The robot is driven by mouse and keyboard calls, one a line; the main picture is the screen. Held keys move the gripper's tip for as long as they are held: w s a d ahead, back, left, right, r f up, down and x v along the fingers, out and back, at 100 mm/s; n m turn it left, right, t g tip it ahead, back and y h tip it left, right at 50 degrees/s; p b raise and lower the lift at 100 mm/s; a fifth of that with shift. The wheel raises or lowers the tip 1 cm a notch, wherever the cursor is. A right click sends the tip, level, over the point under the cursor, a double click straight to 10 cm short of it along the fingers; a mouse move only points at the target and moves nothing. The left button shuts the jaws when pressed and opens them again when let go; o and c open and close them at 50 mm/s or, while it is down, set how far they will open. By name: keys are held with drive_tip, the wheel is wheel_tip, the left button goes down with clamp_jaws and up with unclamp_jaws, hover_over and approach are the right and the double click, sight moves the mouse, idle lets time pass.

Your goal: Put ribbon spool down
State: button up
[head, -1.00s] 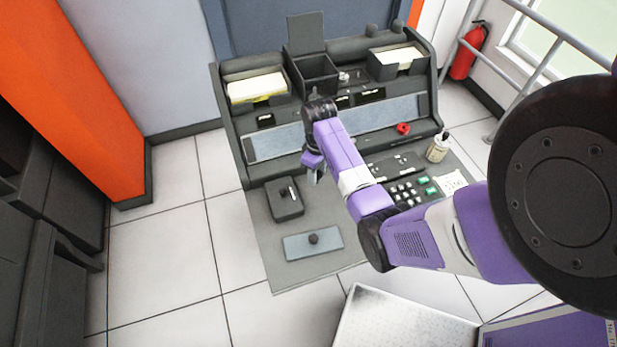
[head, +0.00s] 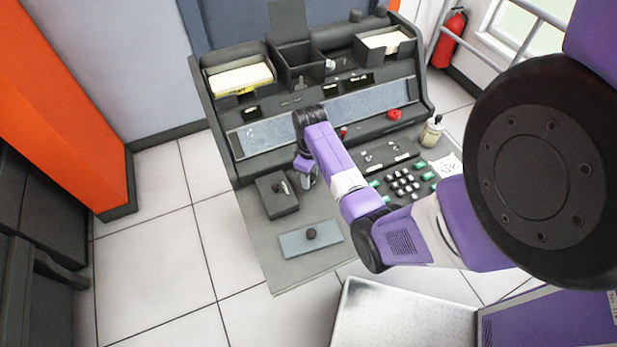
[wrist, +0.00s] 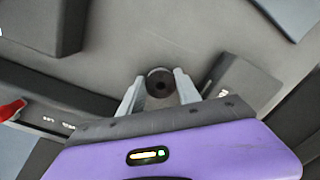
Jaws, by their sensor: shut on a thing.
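In the wrist view a small dark round spool (wrist: 161,83) with a black centre sits between the two grey fingers of my gripper (wrist: 158,86). It looks like the ribbon spool. The fingers are shut on it, over bare grey desk surface; I cannot tell whether it touches the desk. In the head view my gripper (head: 308,180) points down just right of a black box; the spool is too small or hidden to make out there.
The black box (head: 278,195) stands beside my gripper. A blue-grey plate (head: 295,247) with a black knob lies nearer. Bare desk (head: 262,232) shows left of the plate.

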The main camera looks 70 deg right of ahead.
drive_tip(key=shift+f, duration=0.2)
drive_tip(key=o, duration=1.3)
